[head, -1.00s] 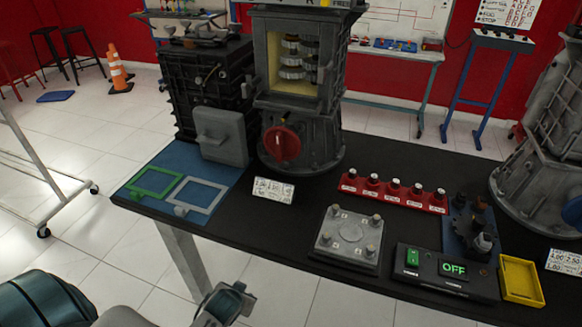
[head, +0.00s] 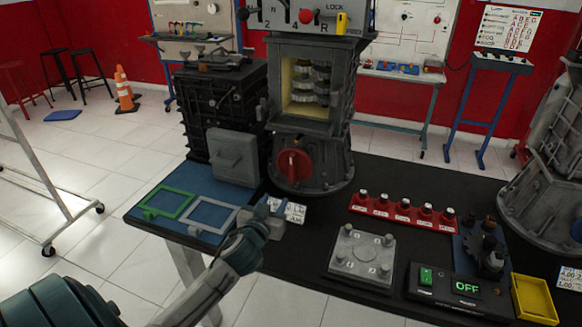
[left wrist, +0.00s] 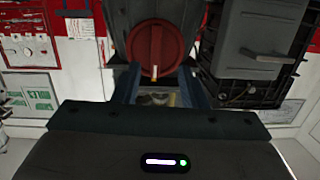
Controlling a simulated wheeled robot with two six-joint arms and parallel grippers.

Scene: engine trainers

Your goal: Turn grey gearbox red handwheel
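The grey gearbox (head: 345,150) stands at the back of the black table, with its lit cutaway window facing me. Its red handwheel (head: 293,165) is on the lower front; it also shows in the left wrist view (left wrist: 155,45), with a pale mark on its rim. My left gripper (head: 276,210) is above the table's front part, in front of and below the handwheel, apart from it. In the left wrist view its two blue fingers (left wrist: 157,88) are spread with nothing held between them. My right gripper is not in view.
Green (head: 168,203) and grey (head: 208,215) frames lie on a blue mat left of my left gripper. A grey box (head: 232,155) stands beside the gearbox. A red button strip (head: 403,212) and a bolted plate (head: 361,255) are to the right. A white label card (head: 295,213) is close to my gripper.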

